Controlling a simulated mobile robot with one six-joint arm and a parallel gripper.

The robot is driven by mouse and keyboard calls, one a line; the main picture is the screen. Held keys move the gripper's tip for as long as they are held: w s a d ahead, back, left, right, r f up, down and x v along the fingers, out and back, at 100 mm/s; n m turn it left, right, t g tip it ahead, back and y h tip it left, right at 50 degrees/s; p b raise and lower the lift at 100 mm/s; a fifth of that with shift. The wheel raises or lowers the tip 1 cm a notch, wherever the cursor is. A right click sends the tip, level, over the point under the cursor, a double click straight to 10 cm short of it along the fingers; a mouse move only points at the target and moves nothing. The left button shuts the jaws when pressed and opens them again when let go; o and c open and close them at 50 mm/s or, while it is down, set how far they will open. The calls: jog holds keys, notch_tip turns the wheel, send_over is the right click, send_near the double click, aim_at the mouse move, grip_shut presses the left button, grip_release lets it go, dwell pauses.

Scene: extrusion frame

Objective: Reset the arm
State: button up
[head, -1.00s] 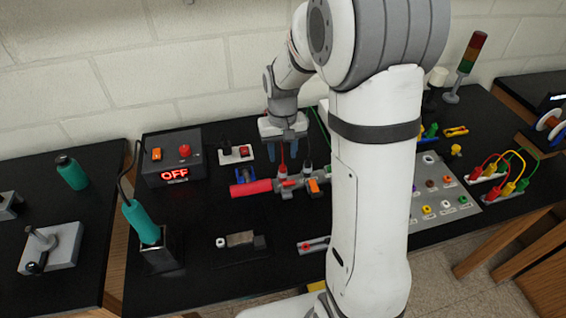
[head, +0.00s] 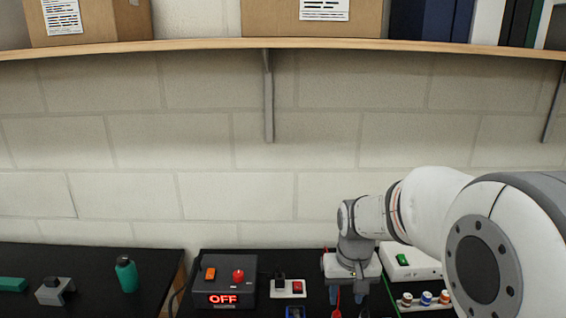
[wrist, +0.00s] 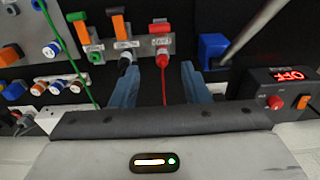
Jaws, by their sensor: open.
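My gripper (head: 347,294) hangs low over the black bench at the right of the head view, its fingers pointing down. In the wrist view my gripper (wrist: 158,84) shows two blue fingers spread apart, with nothing held between them. A red cable (wrist: 164,88) runs down through the gap between the fingers as seen from the wrist. The cable rises from a red clamp (wrist: 161,42); a black plug and an orange lever clamp (wrist: 120,26) sit to its left. I cannot tell whether a finger touches the cables.
A black box (head: 225,270) with a lit "OFF" display stands left of my gripper. A white socket strip (head: 288,289) lies between. A green cable (wrist: 62,40) crosses the wrist view's left side. A wooden shelf (head: 200,47) with boxes hangs above; the wall space below it is clear.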

jog(key=s+r+t, duration=0.1)
jog(key=s+r, duration=0.2)
jog(key=s, duration=0.4)
jog(key=s+r+t, duration=0.1)
jog(key=s+r, duration=0.2)
jog(key=s, duration=0.5)
jog(key=shift+s+d+t, duration=0.15)
jog(key=shift+s+t, duration=0.05)
jog(key=shift+t, duration=0.1)
